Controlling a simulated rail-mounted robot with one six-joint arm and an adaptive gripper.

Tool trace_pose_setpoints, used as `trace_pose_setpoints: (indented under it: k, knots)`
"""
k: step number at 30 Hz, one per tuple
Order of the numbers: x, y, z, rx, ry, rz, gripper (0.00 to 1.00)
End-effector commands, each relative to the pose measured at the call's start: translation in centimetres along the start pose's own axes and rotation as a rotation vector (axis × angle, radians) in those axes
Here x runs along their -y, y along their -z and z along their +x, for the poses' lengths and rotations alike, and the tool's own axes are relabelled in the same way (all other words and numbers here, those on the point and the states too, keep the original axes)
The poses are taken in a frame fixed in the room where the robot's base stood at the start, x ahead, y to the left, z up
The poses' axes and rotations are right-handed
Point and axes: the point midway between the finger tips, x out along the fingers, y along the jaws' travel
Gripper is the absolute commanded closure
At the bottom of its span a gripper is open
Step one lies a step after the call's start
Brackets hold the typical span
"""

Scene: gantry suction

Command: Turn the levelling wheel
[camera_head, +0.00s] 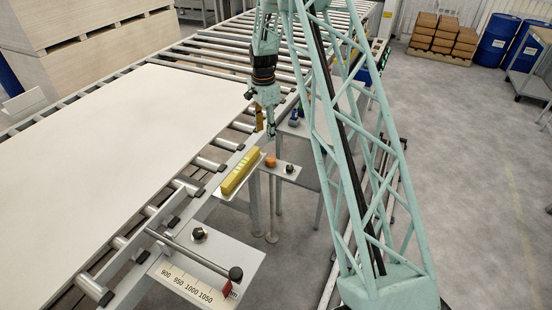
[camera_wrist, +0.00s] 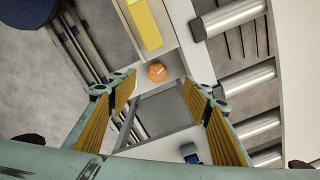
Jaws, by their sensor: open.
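My gripper (camera_head: 265,131) hangs beside the conveyor's near side rail, pointing down, with its fingers apart and empty. In the wrist view, the two yellow-padded fingers (camera_wrist: 160,84) stand wide open. An orange knob (camera_head: 271,160) sits on a small side plate, below and slightly right of the fingertips in the head view. The knob (camera_wrist: 157,72) shows between the fingertips in the wrist view, apart from them. A dark knob (camera_head: 290,168) stands on the same plate, to its right. I cannot tell for certain which knob is the levelling wheel.
A yellow block-like bar (camera_head: 240,172) lies close to the orange knob. A blue part (camera_head: 293,118) is behind. A lever with a black ball (camera_head: 235,273) crosses a scale plate (camera_head: 185,287) in front. A large white board (camera_head: 90,150) covers the rollers.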

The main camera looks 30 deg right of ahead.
Motion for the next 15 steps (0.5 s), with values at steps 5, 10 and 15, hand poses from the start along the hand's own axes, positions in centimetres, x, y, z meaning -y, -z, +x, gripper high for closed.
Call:
trace_pose_setpoints:
  k: [5, 10, 15]
  knots:
    - [0.5, 0.8, 2.2, 0.002, -0.007, 0.039, 0.55]
    - [0.6, 1.1, 3.1, 0.003, -0.01, 0.053, 0.55]
    - [0.6, 1.1, 3.1, 0.003, -0.01, 0.054, 0.55]
